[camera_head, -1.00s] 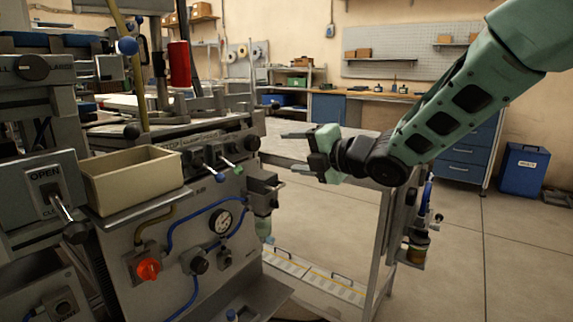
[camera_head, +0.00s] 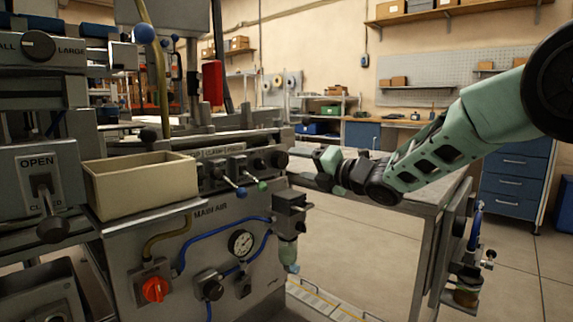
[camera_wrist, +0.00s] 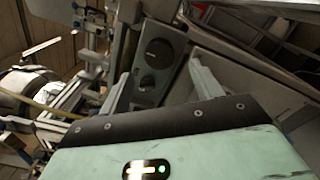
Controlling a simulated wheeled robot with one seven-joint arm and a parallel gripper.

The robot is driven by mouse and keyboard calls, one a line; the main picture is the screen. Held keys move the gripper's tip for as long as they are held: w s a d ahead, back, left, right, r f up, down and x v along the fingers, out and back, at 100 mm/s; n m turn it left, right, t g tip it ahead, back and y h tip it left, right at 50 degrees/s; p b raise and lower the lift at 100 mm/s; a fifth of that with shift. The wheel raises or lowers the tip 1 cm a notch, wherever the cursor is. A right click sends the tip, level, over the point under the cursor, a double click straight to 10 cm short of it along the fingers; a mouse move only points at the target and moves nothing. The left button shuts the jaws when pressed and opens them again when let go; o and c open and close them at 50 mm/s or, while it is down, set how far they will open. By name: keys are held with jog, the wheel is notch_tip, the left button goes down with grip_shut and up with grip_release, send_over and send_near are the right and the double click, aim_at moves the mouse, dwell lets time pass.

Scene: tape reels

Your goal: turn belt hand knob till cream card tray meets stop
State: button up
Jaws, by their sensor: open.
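The cream tray (camera_head: 143,188), an open box, sits on a grey ledge at the front left of the machine. Dark round knobs (camera_head: 279,159) show at the right end of the machine's upper panel. I cannot tell which knob is the belt hand knob. My gripper (camera_head: 304,172) is just right of that panel end, its jaws toward the machine; in the head view the fingers are small and partly lost against the machine. The stop is not identifiable.
A gauge (camera_head: 241,243), blue hoses and a red rotary switch (camera_head: 155,289) are on the machine's front. A grey metal table (camera_head: 390,195) stands under my arm. Open floor lies to the right.

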aim_at(284, 161)
jog(key=x, duration=0.6)
jog(key=c, duration=1)
jog(key=shift+m, duration=0.3)
